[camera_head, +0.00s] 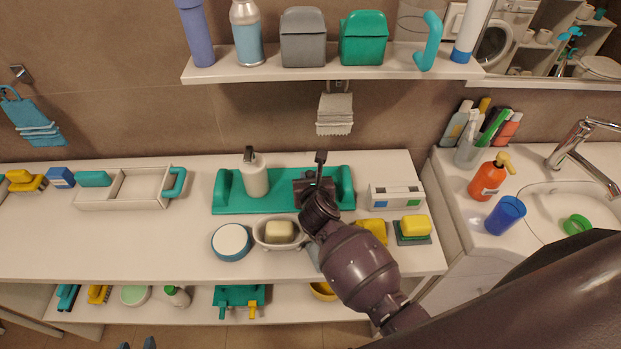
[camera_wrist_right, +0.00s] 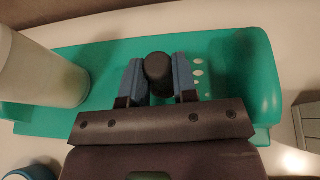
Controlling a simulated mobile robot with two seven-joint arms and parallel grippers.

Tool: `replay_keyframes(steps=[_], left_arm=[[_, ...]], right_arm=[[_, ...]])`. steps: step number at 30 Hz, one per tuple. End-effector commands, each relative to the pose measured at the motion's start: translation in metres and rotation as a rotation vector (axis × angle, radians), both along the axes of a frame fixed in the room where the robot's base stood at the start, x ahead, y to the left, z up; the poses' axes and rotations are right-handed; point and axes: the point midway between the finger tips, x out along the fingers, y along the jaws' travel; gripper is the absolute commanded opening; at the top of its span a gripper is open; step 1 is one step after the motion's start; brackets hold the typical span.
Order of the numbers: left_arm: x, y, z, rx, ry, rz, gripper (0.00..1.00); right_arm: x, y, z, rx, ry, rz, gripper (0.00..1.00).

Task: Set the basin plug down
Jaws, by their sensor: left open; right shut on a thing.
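The basin plug (camera_wrist_right: 158,72) is a dark, rounded piece between the blue fingers of my right gripper (camera_wrist_right: 157,82) in the right wrist view. In the head view my right gripper (camera_head: 316,182) is over the right part of the green tray (camera_head: 284,201), and a dark tip (camera_head: 321,157) that looks like the plug shows there. I cannot tell whether the plug touches the tray. The tray has raised ends and small holes. Only the fingertips of my left gripper (camera_head: 137,344) show at the bottom edge; they are apart and empty.
A pale dispenser (camera_head: 255,178) stands on the tray's left part. In front are a round blue-rimmed tin (camera_head: 231,242), a soap dish (camera_head: 280,236) and a yellow sponge (camera_head: 415,226). A grey-white box (camera_head: 396,196) is right of the tray. The counter's left front is clear.

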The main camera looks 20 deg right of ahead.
Motion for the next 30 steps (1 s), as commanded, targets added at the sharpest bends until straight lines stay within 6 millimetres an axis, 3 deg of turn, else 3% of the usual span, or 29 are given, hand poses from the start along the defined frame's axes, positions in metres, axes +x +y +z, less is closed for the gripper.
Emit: replay_keyframes(steps=[4, 5, 10, 21, 30], left_arm=[[0.001, 0.0, -0.001, 0.0, -0.002, 0.0, 0.43], [0.001, 0.0, -0.001, 0.0, -0.002, 0.0, 0.43], [0.001, 0.0, 0.0, 0.0, -0.003, 0.0, 0.43], [0.001, 0.0, 0.002, 0.0, -0.002, 0.0, 0.43], [0.0, 0.0, 0.002, -0.001, 0.001, -0.001, 0.43]], right_arm=[[0.0, 0.0, -0.003, 0.0, 0.0, 0.0, 0.03], [0.0, 0.0, -0.004, 0.0, 0.0, 0.0, 0.28], [0.0, 0.0, -0.003, 0.0, 0.0, 0.0, 0.52], [-0.002, 0.0, 0.002, 0.0, 0.0, 0.0, 0.52], [-0.043, 0.009, 0.018, 0.002, 0.0, -0.001, 0.52]])
